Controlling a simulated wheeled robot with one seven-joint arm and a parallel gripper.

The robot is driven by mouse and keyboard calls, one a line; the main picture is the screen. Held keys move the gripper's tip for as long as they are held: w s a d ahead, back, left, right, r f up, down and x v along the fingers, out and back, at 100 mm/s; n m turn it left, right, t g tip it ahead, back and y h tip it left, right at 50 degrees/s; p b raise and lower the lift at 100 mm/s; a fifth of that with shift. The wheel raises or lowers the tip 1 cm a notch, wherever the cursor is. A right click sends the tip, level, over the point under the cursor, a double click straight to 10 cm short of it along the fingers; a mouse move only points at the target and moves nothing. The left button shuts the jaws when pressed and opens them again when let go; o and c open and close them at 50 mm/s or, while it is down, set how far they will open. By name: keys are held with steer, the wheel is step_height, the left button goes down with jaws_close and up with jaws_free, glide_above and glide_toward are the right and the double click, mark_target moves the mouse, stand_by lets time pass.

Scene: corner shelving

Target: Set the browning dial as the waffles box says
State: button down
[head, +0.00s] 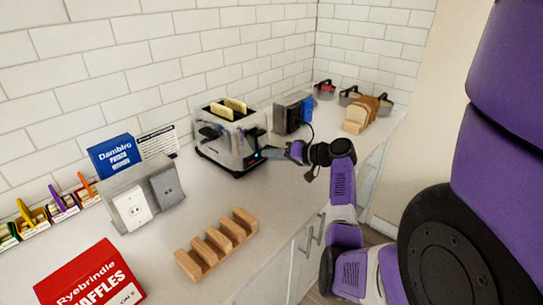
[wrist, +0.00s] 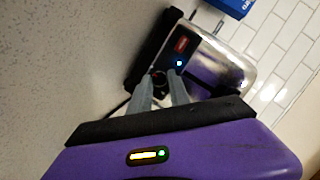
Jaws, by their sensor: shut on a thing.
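The silver and black toaster (head: 228,145) stands on the counter with two slices of bread (head: 235,104) in its slots. My gripper (head: 265,154) reaches its front end face from the right. In the wrist view, my fingers (wrist: 160,88) are closed around the small dark browning dial (wrist: 158,76) on the toaster's end panel. A blue-white light (wrist: 179,63) glows beside the dial. The dial's marks and setting are too small and partly hidden to read.
A wooden slotted rack (head: 217,244) lies in front of the grey outlet box (head: 147,194). A blue box (head: 114,155) and a printed card (head: 157,141) stand behind. A blue and dark item (head: 292,113) stands close right of the toaster. Sliced bread (head: 361,115) is farther back.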

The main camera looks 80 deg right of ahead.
steer(key=shift+f+m+t, duration=0.1)
steer(key=shift+m+t, duration=0.2)
steer(key=shift+m, duration=0.2)
steer(key=shift+y, duration=0.3)
steer(key=c, duration=1.2)
jaws_free()
steer(key=shift+c, duration=0.2)
steer(key=shift+s, duration=0.15)
steer(key=b+v, duration=0.1)
steer(key=v, duration=0.6)
steer(key=shift+s, duration=0.3)
